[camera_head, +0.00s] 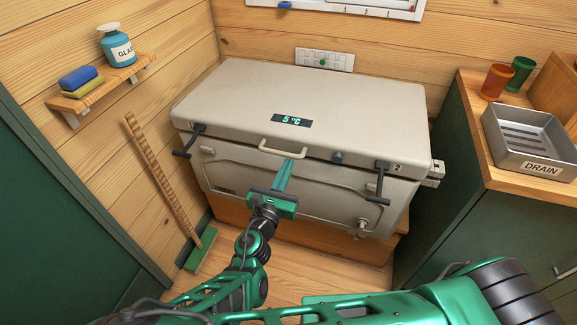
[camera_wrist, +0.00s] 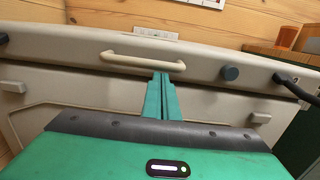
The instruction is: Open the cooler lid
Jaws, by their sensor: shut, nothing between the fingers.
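The cooler (camera_head: 300,178) is a large beige chest with its lid (camera_head: 310,97) down. A "5 °C" display (camera_head: 291,120) is on top of the lid. A pale handle (camera_head: 283,149) is on the lid's front edge; it also shows in the wrist view (camera_wrist: 142,62). Black latches (camera_head: 190,140) and (camera_head: 380,178) hang at the front left and right. My gripper (camera_head: 288,162) is shut and empty, its green fingers pointing up at the handle's right part. In the wrist view the fingertips (camera_wrist: 161,75) appear just below the handle; whether they touch it I cannot tell.
The cooler stands on a wooden base (camera_head: 330,240). A counter at right holds a metal drain tray (camera_head: 530,140) and two cups (camera_head: 497,82). A broom (camera_head: 165,190) leans on the left wall under a small shelf (camera_head: 105,85). The space above the lid is clear.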

